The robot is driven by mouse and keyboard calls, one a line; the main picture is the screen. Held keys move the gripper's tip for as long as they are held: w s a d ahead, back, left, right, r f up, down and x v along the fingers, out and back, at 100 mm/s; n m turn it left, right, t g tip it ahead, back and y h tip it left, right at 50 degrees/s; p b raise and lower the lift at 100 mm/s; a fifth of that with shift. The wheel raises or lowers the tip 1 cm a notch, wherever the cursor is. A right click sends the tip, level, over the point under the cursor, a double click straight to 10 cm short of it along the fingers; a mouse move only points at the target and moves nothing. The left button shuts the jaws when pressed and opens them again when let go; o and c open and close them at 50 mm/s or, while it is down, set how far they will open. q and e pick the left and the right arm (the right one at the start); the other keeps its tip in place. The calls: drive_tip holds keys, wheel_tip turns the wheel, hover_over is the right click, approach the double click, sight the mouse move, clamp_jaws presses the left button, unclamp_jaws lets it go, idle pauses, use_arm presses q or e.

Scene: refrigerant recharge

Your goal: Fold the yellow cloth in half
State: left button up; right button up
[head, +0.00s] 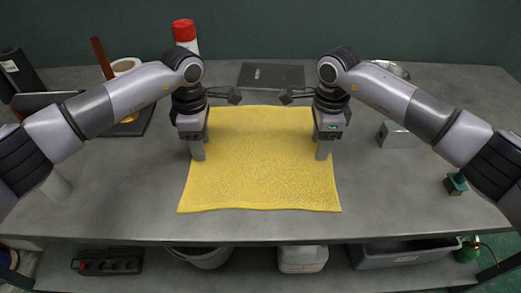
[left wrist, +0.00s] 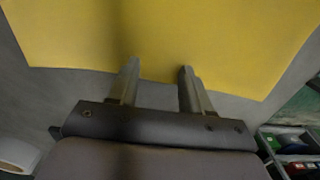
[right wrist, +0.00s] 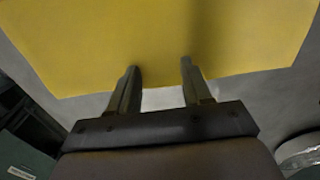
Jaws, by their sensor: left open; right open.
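The yellow cloth (head: 262,170) lies flat and spread out in the middle of the grey table, with slightly wavy edges. My left gripper (head: 198,157) is open over the cloth's left edge, fingers pointing down. In the left wrist view the cloth (left wrist: 160,35) lies beyond the open fingers (left wrist: 157,72), with its edge near the fingertips. My right gripper (head: 323,154) is open over the cloth's right edge. In the right wrist view the cloth (right wrist: 150,40) edge passes near the open fingers (right wrist: 160,68). Neither gripper holds the cloth. I cannot tell whether the fingertips touch it.
A dark flat case (head: 271,76) lies behind the cloth. A red and white can (head: 185,36) and a white roll (head: 126,66) stand at the back left. A grey box (head: 398,135) and a small green item (head: 455,184) are on the right. The table (head: 120,215) is clear around the cloth's front.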

use_arm(q)
drive_tip(key=shift+f, duration=0.15)
clamp_jaws()
use_arm(e)
drive_tip(key=shift+f, duration=0.1)
clamp_jaws()
